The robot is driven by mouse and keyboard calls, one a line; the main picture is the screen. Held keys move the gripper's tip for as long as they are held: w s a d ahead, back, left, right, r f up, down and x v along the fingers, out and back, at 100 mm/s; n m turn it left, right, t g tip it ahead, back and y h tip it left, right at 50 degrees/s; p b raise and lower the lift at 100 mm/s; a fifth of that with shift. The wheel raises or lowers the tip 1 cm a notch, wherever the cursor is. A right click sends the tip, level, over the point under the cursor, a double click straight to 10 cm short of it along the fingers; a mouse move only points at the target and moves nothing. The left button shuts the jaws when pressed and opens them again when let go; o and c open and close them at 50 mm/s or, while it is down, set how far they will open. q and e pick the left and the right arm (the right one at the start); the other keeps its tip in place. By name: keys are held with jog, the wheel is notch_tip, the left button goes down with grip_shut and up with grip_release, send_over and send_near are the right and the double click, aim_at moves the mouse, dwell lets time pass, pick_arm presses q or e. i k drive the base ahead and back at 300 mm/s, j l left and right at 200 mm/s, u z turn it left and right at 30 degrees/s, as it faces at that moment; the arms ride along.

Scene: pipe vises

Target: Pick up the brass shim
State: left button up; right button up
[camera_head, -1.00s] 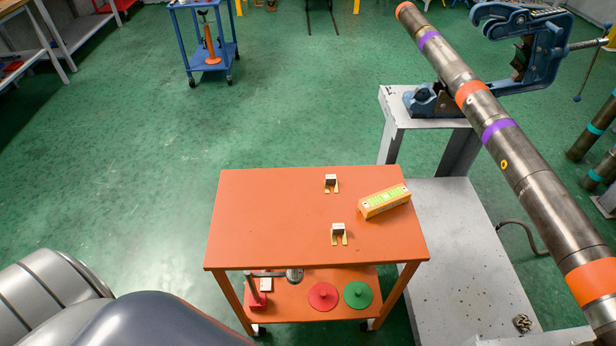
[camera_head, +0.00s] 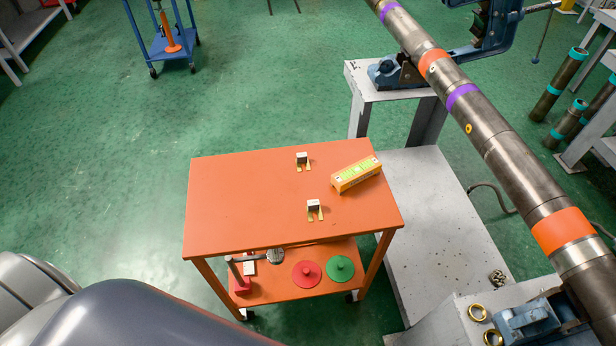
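One brass-pronged piece (camera_head: 303,161) is near the back edge, the other (camera_head: 314,208) nearer the front. These prongs are the only brass-coloured parts on the cart top; I cannot tell whether they are the brass shim. Neither of my grippers is in view. Only a grey arm link of mine shows at the lower left.
A yellow-orange box (camera_head: 356,175) lies at the cart's right. The lower shelf holds a red disc (camera_head: 306,274), a green disc (camera_head: 340,269) and a red-based tool (camera_head: 240,280). A long banded pipe (camera_head: 500,145) crosses the right side above a grey stand (camera_head: 425,220).

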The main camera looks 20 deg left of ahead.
aim_at(302, 158)
jog(key=z, duration=2)
jog(key=u, duration=2.65)
jog(key=j+z, duration=0.25)
jog(key=z, duration=0.15)
jog(key=j+z, duration=0.3)
jog(key=z, duration=0.15)
jog(key=j+z, duration=0.25)
jog(key=z, duration=0.15)
jog(key=k, duration=0.05)
